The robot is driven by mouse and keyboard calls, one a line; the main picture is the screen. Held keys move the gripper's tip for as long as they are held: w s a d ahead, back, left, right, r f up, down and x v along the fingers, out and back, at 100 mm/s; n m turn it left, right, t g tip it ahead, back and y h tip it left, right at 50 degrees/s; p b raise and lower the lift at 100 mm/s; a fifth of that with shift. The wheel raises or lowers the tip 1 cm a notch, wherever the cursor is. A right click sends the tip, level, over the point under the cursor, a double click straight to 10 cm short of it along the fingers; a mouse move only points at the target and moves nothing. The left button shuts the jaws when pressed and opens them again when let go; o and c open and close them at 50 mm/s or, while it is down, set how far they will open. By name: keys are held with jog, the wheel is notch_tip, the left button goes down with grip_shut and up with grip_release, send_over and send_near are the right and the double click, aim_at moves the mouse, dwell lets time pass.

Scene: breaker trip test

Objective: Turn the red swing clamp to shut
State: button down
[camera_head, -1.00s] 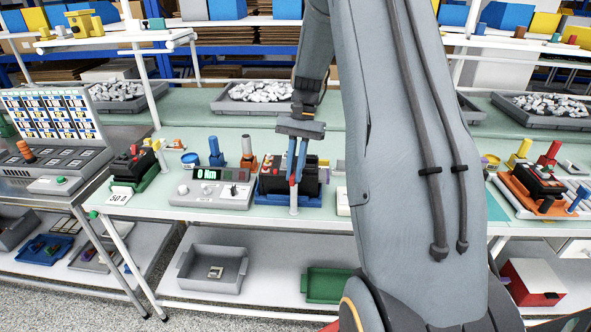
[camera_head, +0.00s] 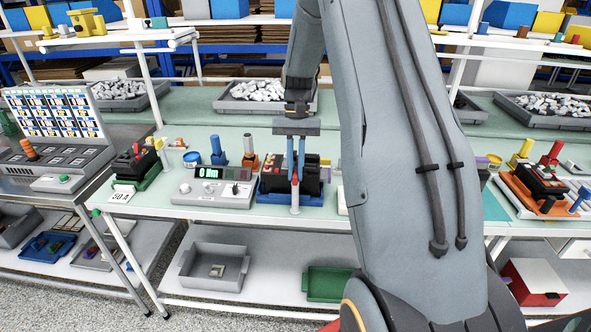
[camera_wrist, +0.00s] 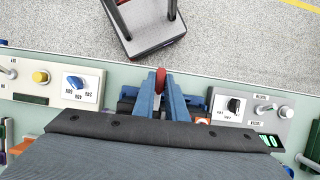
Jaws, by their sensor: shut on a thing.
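The red swing clamp (camera_wrist: 160,77) shows as a small red piece between my fingertips in the wrist view; most of it is hidden by the fingers. My gripper (camera_head: 295,180) has blue fingers pointing down and is shut on the clamp at the front of the blue fixture (camera_head: 270,196). In the head view a little red shows at the fingertips, above a pale upright post (camera_head: 295,197). A black breaker block (camera_head: 312,180) sits in the fixture behind the fingers. The clamp's exact angle cannot be told.
A grey meter box (camera_head: 208,190) stands close left of the fixture. A blue post (camera_head: 216,150) and an orange-based post (camera_head: 248,150) stand behind. A green-based fixture (camera_head: 140,170) is further left. In the wrist view a white box with a blue knob (camera_wrist: 75,82) is at left.

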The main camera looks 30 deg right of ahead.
jog(key=shift+r, duration=0.1)
jog(key=c, duration=1.8)
grip_release()
jog(key=b+v, duration=0.2)
jog(key=v, duration=0.5)
jog(key=shift+r+b, duration=0.35)
jog(key=shift+b, duration=0.05)
jog(key=shift+w, duration=0.1)
jog(key=s+a+f+n+t+h+b, duration=0.1)
jog(key=s+a+f+n+t, duration=0.1)
jog(key=s+a, duration=0.6)
jog(key=s+a+f+n+t+h, duration=0.1)
jog(key=s+a+f+n+t, duration=0.2)
jog(key=s+a+f, duration=0.4)
jog(key=s+a+n, duration=0.1)
jog(key=s+a, duration=0.1)
jog(key=s, duration=0.1)
jog(key=shift+s+f+n+h+b, duration=0.2)
jog(key=shift+n+h+b, duration=0.1)
jog(key=shift+b, duration=0.1)
